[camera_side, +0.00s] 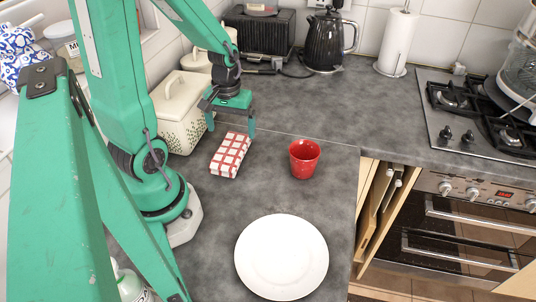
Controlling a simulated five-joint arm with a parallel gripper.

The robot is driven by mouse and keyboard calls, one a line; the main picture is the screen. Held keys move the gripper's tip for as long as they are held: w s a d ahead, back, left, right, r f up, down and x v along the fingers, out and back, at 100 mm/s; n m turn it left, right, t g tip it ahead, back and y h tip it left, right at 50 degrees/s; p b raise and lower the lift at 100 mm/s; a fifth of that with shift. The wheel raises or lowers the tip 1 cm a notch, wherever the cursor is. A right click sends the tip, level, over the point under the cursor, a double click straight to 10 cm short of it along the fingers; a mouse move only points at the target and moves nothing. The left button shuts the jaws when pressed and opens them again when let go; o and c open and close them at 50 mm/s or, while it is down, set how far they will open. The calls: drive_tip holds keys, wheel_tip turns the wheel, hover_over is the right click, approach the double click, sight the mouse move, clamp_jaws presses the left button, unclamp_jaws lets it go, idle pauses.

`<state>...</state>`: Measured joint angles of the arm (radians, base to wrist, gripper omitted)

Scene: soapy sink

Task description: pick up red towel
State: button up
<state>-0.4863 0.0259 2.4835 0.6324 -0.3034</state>
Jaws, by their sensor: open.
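The red towel (230,156) is a folded block of red and white check cloth. It lies on the grey counter in the middle left of the side view. My gripper (231,128) is open and points down, with its fingers just above and around the far end of the towel. I cannot tell from this view whether the fingers touch the cloth.
A red cup (304,160) stands right of the towel. A white plate (281,257) lies in front. A cream patterned container (180,112) is close on the left. A black kettle (329,42) and paper roll (397,42) stand behind. The counter's middle is clear.

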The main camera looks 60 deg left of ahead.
sight(233, 143)
drive_tip(key=shift+f, duration=0.45)
drive_tip(key=shift+f, duration=0.1)
drive_tip(key=shift+a+f, duration=0.1)
drive_tip(key=shift+f, duration=2.4)
drive_tip(key=c, duration=1.1)
